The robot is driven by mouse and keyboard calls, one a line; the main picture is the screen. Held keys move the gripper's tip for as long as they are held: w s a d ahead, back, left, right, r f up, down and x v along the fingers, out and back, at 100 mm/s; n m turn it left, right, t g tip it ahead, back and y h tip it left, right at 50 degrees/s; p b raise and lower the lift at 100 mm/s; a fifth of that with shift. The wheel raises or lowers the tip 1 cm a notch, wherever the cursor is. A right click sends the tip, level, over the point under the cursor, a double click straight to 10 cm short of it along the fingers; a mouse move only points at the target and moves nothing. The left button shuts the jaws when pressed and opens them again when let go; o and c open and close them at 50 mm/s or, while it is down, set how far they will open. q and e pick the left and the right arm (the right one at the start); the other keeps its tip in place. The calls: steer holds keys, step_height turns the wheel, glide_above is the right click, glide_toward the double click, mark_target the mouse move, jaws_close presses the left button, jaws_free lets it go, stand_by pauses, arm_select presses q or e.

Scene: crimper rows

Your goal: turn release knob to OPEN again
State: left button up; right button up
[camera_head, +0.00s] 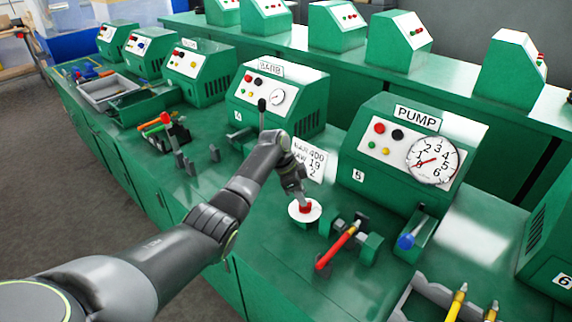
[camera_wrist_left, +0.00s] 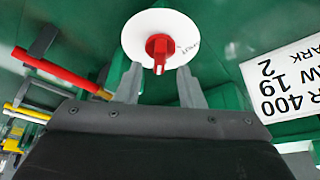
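The release knob (camera_head: 305,206) is red and sits on a round white disc (camera_head: 292,212) on the green bench top, left of the PUMP unit (camera_head: 378,175). In the left wrist view the knob (camera_wrist_left: 159,48) shows on its disc (camera_wrist_left: 138,26), with a pale mark at its near end. Small dark lettering sits at the disc's right edge, too small to read surely. My left gripper (camera_wrist_left: 160,86) is open, its two fingers apart to either side just below the knob in that view. I cannot tell whether they touch it. My right gripper is not in view.
A red-handled tool (camera_head: 337,246) lies in a green clamp right of the knob. A blue-knobbed lever (camera_head: 407,241) stands beyond it. A white number card (camera_head: 311,160) lies behind the gripper. A grey tray (camera_head: 405,301) with yellow-handled tools is at the front right.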

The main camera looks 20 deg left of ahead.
arm_select(q)
steer(key=b+v, duration=0.1)
steer(key=v, duration=1.3)
steer(key=shift+a+r+b, duration=0.15)
steer(key=shift+b, duration=0.2)
